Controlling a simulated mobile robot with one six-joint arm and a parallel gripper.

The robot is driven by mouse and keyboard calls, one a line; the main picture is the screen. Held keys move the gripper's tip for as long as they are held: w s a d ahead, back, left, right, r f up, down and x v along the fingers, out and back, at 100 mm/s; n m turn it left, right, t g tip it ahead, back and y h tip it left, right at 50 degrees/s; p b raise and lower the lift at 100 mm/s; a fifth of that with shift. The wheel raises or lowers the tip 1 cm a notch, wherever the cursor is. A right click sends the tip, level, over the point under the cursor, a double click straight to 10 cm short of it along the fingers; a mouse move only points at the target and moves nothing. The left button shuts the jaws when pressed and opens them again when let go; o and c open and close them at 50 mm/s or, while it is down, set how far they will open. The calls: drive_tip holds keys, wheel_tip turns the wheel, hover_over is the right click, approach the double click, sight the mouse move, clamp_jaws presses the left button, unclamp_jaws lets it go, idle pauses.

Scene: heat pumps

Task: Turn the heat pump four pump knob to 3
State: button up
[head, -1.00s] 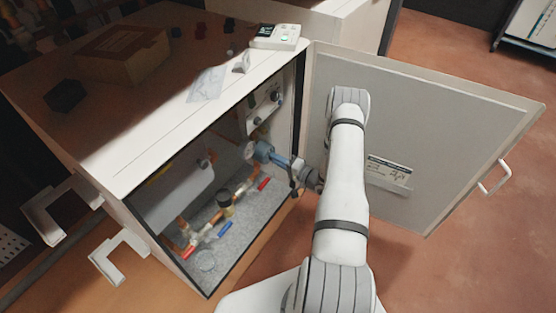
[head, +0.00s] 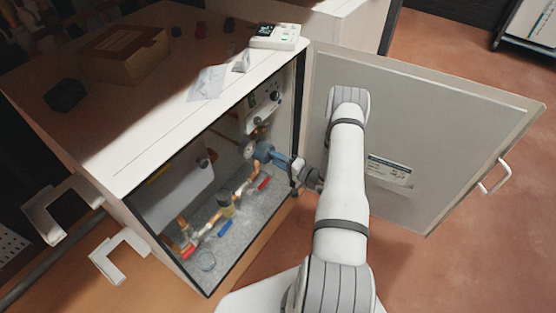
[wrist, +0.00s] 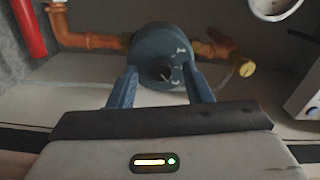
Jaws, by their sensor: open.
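The blue-grey pump (wrist: 160,52) with its round numbered face is straight ahead in the wrist view, fixed in copper piping. Its dark knob (wrist: 163,73) sits at the lower middle of the face, with a pale pointer line. The digits are too small to read surely. My gripper (wrist: 164,78) is open, with one blue finger on each side of the knob; I cannot tell whether they touch it. In the head view the pump (head: 262,151) is inside the open heat pump cabinet (head: 155,146), and my gripper (head: 283,161) reaches in from the right, partly hidden by my arm.
The open cabinet door (head: 420,135) stands to the right behind my arm. Inside are red-handled valves (head: 264,183), a blue handle (head: 225,228) and a white tank (head: 180,190). A round gauge (wrist: 275,8) and a grey box (wrist: 305,100) lie right of the pump.

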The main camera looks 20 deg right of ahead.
drive_tip(key=p+v, duration=0.2)
drive_tip(key=v, duration=0.5)
drive_tip(key=shift+s+d, duration=0.2)
drive_tip(key=shift+s, duration=0.15)
